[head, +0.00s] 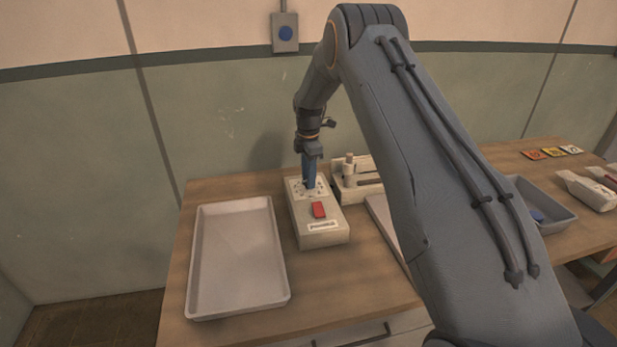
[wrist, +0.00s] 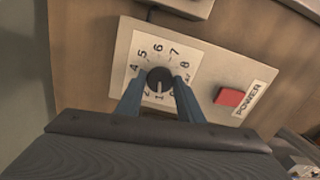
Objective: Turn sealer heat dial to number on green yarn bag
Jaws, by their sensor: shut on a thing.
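The sealer control box (head: 322,239) stands on the wooden bench, right of a pale tray. In the wrist view its white dial plate (wrist: 189,61) carries numbers around a round black dial (wrist: 159,76). The dial's white mark points down in the picture, toward the 1. My gripper (wrist: 159,82) is shut on the dial, with one blue finger on each side. In the head view my gripper (head: 310,187) comes down onto the box from above and hides most of the dial. I cannot make out a green yarn bag in either view.
A red power switch (wrist: 229,97) sits beside the dial plate. The empty tray (head: 283,285) is left of the box. A pale sealer-like device (head: 374,189) stands behind it. A grey bin (head: 552,222), pale bags (head: 590,192) and several coloured cards (head: 554,152) are at right, partly behind my arm.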

